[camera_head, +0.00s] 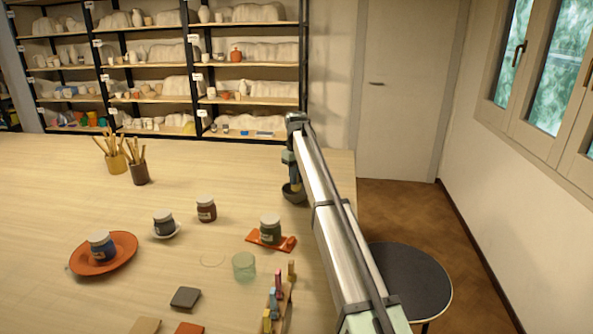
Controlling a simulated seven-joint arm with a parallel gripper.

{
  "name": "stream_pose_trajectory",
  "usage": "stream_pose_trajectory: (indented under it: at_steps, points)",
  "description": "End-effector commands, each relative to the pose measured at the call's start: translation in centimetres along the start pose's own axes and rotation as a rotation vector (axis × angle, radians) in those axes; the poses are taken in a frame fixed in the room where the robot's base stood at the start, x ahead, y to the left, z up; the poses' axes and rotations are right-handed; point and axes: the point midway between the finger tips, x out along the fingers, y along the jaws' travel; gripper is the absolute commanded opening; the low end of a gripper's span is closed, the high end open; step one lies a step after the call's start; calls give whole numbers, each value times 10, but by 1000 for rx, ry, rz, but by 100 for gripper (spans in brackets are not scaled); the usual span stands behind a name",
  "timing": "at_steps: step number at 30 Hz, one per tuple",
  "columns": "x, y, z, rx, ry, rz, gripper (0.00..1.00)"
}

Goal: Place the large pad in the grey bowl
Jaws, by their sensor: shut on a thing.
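My gripper (294,181) is at the far right part of the table, just above the dark grey bowl (295,196). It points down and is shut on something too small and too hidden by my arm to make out. The bowl is partly covered by the gripper and arm. I cannot tell whether the held thing touches the bowl. A dark grey square pad (185,298) lies flat on the table near the front. I cannot tell whether it is the large pad.
Jars stand on an orange plate (126,246), a white saucer (177,233) and an orange tile (286,244). A brown jar (206,209), a green glass (244,266), a rack of coloured sticks (284,300) and brush pots (117,163) stand around. The table's back middle is clear.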

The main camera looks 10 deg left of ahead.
Motion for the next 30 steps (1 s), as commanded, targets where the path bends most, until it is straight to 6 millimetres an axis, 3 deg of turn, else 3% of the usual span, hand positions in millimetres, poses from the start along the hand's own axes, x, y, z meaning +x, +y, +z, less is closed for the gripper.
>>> stream_pose_trajectory:
  at_steps: [9, 20, 21, 30]
  points:
    - [17, 0, 0, 0, 1, 0, 0]
    - [19, 0, 0, 0, 1, 0, 0]
    - [19, 0, 0, 0, 1, 0, 20]
    - [19, 0, 0, 0, 1, 0, 48]
